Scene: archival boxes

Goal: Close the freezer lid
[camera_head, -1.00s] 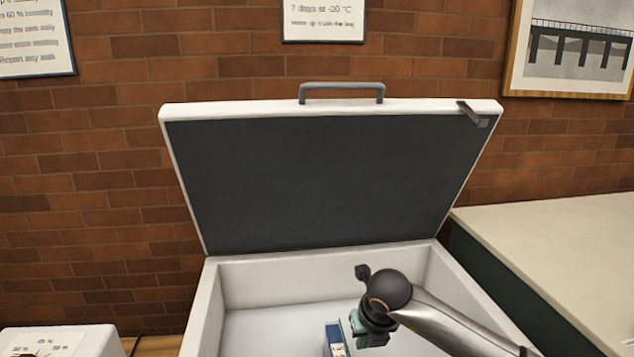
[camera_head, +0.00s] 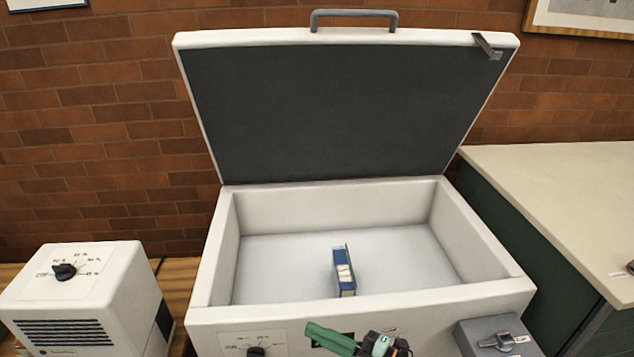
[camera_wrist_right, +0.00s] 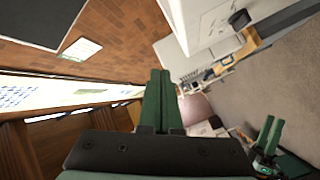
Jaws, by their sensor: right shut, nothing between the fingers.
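The white chest freezer (camera_head: 513,291) stands in the middle of the head view. Its lid (camera_head: 330,110) is raised and leans back, with the dark inner face towards me and a grey handle (camera_head: 353,14) on its top edge. A blue book (camera_head: 344,271) stands inside on the pale floor. My right gripper (camera_head: 318,332) is low in front of the freezer's front wall, well below the lid and not touching it. Its green fingers are together and empty in the wrist view (camera_wrist_right: 160,85). Another green-fingered gripper (camera_wrist_right: 268,135), apparently my left, is small in that view; its opening is unclear.
A white box with a dial (camera_head: 85,290) stands left of the freezer. A pale-topped counter (camera_head: 560,190) is close on the right. A brick wall is behind the lid.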

